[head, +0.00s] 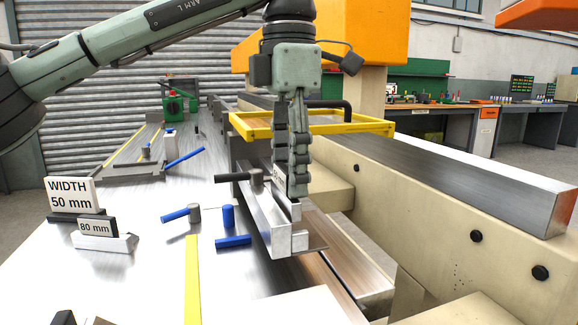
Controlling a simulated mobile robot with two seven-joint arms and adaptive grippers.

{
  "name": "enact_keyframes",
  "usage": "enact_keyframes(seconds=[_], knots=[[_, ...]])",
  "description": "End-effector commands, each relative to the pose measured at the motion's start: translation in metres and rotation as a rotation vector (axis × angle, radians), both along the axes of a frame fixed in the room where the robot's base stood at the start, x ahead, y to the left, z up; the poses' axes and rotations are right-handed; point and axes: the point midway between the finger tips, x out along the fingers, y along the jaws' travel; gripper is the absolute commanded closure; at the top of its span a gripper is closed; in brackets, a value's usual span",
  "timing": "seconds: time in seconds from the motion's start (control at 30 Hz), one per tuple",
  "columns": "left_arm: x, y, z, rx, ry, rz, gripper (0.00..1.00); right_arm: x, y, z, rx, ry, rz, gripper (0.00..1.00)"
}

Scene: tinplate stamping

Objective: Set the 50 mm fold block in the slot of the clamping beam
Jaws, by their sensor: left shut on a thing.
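My left gripper (292,192) points straight down over the metal clamping beam (266,222) of the folding machine. It is shut on a small bright metal block (295,209), mostly hidden by the fingers. The block is at the beam's near end, close to its upright face; I cannot tell whether it is seated in the slot. A sign reading "WIDTH 50 mm" (73,196) stands on the left of the table. Another metal block with an "80 mm" label (96,228) sits just in front of it. My right gripper is not in view.
A yellow strip (192,278) is on the table (130,285). A yellow frame (358,128) stands close behind my gripper. The machine's beige body (430,200) borders the right side.

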Motion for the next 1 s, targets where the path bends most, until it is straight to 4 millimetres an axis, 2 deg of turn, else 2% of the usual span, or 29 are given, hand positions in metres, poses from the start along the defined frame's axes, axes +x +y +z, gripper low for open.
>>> enact_keyframes(seconds=[1.0], knots=[[0.0,0.0,-0.02,-0.002,-0.001,0.0,0.98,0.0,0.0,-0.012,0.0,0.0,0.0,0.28]])
